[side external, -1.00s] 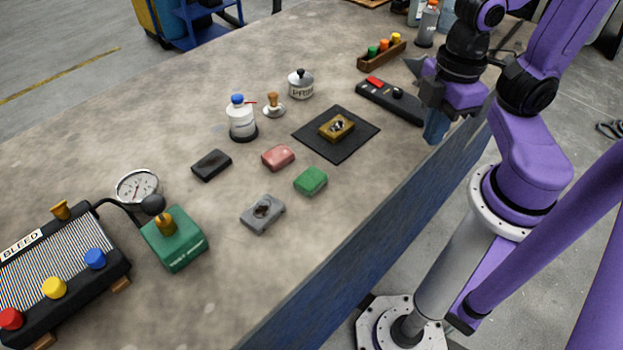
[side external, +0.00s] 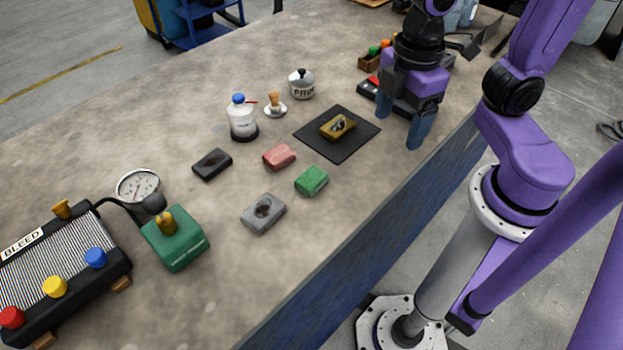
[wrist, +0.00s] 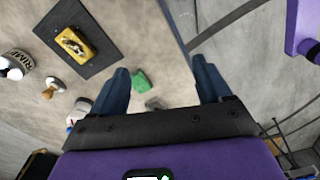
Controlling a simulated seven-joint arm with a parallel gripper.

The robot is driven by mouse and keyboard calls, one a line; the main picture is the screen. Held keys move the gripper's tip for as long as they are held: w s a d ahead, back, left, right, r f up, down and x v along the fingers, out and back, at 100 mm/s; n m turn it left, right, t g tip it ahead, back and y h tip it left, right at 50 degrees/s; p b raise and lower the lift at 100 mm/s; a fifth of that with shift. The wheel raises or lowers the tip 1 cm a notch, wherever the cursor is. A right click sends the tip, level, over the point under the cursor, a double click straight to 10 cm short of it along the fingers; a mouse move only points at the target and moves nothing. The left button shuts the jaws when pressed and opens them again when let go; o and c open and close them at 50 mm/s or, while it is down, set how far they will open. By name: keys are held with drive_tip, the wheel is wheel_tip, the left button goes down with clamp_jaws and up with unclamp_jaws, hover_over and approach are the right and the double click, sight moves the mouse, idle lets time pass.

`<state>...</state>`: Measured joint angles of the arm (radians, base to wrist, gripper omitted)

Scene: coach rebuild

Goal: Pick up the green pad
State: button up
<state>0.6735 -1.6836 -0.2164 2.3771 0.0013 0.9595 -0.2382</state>
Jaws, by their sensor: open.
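The green pad (side external: 312,180) lies flat on the bench, right of the red pad (side external: 279,156) and near the bench's front edge. In the wrist view the green pad (wrist: 141,82) shows between my fingers, nearer the left one. My gripper (side external: 399,128) is open and empty, with its fingers pointing down above the bench. It is right of the black mat and well apart from the green pad. In the wrist view my gripper (wrist: 160,82) shows both blue fingers spread wide.
A brass block (side external: 337,128) sits on the black mat (side external: 345,150) between my gripper and the pads. A grey pad (side external: 263,212) and a black pad (side external: 212,164) lie near the green one. A white bottle (side external: 242,120) stands behind. The bench front left of the gripper is clear.

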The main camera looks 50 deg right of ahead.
sight(311, 177)
drive_tip(key=w+a+r+n, duration=0.2)
drive_tip(key=w+a+n, duration=0.2)
drive_tip(key=w+a, duration=0.6)
drive_tip(key=f, duration=1.1)
drive_tip(key=w+d+f, duration=0.1)
drive_tip(key=f, duration=0.5)
drive_tip(key=c, duration=1.1)
